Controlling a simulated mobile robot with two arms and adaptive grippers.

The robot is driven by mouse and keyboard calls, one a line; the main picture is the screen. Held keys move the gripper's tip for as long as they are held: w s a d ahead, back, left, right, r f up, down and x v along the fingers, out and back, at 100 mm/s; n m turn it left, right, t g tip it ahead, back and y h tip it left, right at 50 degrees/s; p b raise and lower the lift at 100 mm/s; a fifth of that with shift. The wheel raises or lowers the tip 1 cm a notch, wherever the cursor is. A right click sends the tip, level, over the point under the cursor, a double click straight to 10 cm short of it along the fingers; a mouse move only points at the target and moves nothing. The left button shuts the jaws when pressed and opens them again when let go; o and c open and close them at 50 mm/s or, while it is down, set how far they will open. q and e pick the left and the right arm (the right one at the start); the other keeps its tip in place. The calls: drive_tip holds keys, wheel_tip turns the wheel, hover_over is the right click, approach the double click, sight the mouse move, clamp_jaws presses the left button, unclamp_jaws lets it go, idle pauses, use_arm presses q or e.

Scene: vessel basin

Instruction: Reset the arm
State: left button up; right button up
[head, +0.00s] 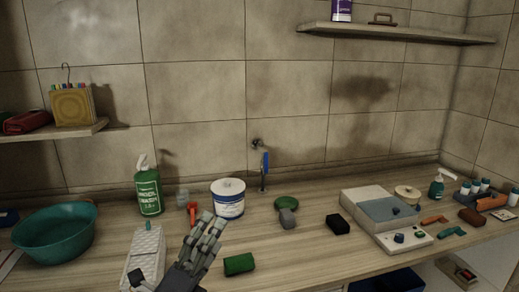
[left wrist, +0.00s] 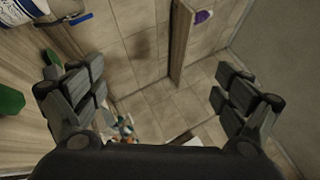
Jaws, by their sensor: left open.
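My left gripper (head: 211,228) reaches up from the bottom of the head view, left of centre, with its grey fingers in front of the white tub's lower part. In the left wrist view the two fingers of this gripper (left wrist: 158,95) stand wide apart, with nothing between them. The white tub with a blue label (head: 228,200) stands upright on the counter just beyond the fingertips. A green block (head: 239,264) lies on the counter to the right of the gripper. My right gripper is not in view.
A green bottle (head: 149,190) and a teal basin (head: 54,232) stand to the left. A white grater-like box (head: 146,256) is close beside my arm. A dark block (head: 338,224) and a grey-white scale-like device (head: 386,212) are to the right. A shelf (head: 398,34) juts from the wall.

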use_arm(q)
drive_tip(key=s+a+f+n+g+y, duration=0.3)
drive_tip(key=a+f+n+y, duration=0.2)
drive_tip(key=f+n, duration=0.45)
drive_tip(key=s+a+f+n+g+y, duration=0.3)
drive_tip(key=a+f+n+g+y, duration=0.15)
drive_tip(key=f+n, duration=0.5)
drive_tip(key=s+a+f+n+g, duration=0.1)
drive_tip(key=s+f+n+g, duration=0.2)
drive_tip(key=s+f+g, duration=0.55)
drive_tip(key=s+f+n+g, duration=0.1)
drive_tip(key=s+f+n, duration=0.35)
drive_tip(key=s, duration=0.85)
wheel_tip(320, 180, down, 28)
drive_tip(key=s+m+g, duration=0.1)
drive_tip(key=s, duration=0.1)
drive_tip(key=s+a+f+g, duration=0.1)
drive_tip(key=s+a+f, duration=0.2)
drive_tip(key=s+f, duration=1.3)
drive_tip(key=shift+s+f, duration=0.3)
drive_tip(key=shift+s, duration=0.45)
